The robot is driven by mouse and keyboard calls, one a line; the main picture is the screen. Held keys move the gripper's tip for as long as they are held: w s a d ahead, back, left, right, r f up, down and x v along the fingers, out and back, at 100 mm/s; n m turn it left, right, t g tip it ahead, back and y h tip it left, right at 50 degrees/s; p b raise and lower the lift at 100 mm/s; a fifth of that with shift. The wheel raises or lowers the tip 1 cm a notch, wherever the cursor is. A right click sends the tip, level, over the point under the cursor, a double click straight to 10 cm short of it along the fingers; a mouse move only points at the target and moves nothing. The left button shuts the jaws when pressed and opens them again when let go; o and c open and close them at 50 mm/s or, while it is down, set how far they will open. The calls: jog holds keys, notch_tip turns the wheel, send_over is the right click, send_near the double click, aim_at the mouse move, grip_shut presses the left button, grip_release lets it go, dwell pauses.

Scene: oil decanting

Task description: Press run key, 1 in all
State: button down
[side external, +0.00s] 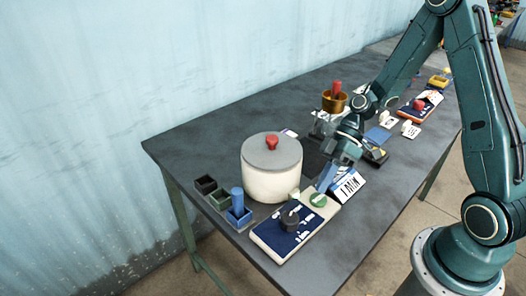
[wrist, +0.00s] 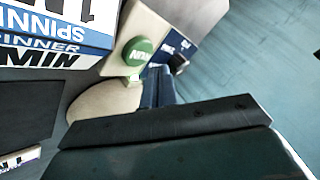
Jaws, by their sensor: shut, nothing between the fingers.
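The run key is a round green button (side external: 318,199) on the pale end of a control panel (side external: 262,236). In the wrist view the green key (wrist: 138,50) carries light lettering. My gripper (side external: 323,184) is shut and empty, pointing down close behind the key in the side view. In the wrist view my shut fingers (wrist: 158,86) are beside the key; I cannot tell whether they touch it. A dark knob (side external: 289,220) stands on the panel's blue part. A white drum with a grey lid and red knob (side external: 271,165) stands behind the panel.
A sign reading "SPINNER" and "MIN" (wrist: 50,38) stands close to the key; it also shows in the side view (side external: 348,185). Small dark, green and blue holders (side external: 219,200) stand left of the panel. A copper-coloured pot (side external: 334,101) is farther back. The table's near-left corner is clear.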

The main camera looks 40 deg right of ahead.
aim_at(322, 196)
jog(key=shift+r, duration=2.05)
jog(key=shift+r, duration=0.1)
jog(key=s+d+r+m+t+h, duration=0.2)
jog(key=s+r+m+t+h, duration=0.4)
jog(key=s+r+m+h, duration=0.3)
jog(key=s+r+m, duration=0.1)
jog(key=s+r, duration=0.3)
jog(key=r, duration=0.4)
jog(key=shift+s+t, duration=0.3)
jog(key=shift+s, duration=0.05)
